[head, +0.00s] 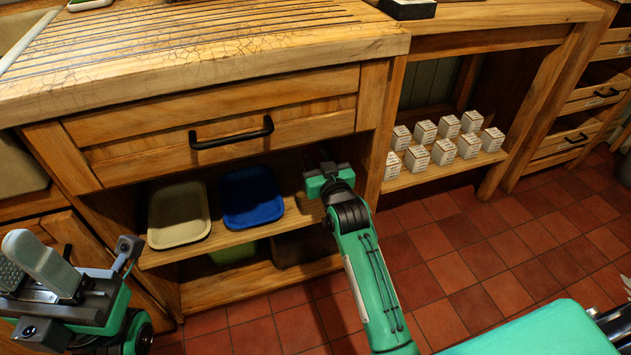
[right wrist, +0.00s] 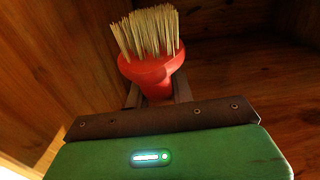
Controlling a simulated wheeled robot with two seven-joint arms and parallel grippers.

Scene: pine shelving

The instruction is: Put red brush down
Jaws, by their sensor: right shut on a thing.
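The red brush (right wrist: 151,73) shows in the right wrist view, with pale bristles pointing up in the picture. My right gripper (right wrist: 156,98) is shut on its red body. In the head view my right gripper (head: 326,158) reaches into the right side of the open shelf under the counter; I cannot make out the brush there. Whether the brush touches the shelf board (head: 222,237) cannot be told. My left gripper (head: 33,266) is at the lower left, in front of the cabinet, away from the brush; its finger gap is unclear.
A beige tray (head: 178,214) and a blue tray (head: 250,197) stand on the shelf, left of my right gripper. A closed drawer (head: 215,130) is above. Several small white boxes (head: 444,151) stand on a neighbouring shelf beyond the wooden post (head: 381,125).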

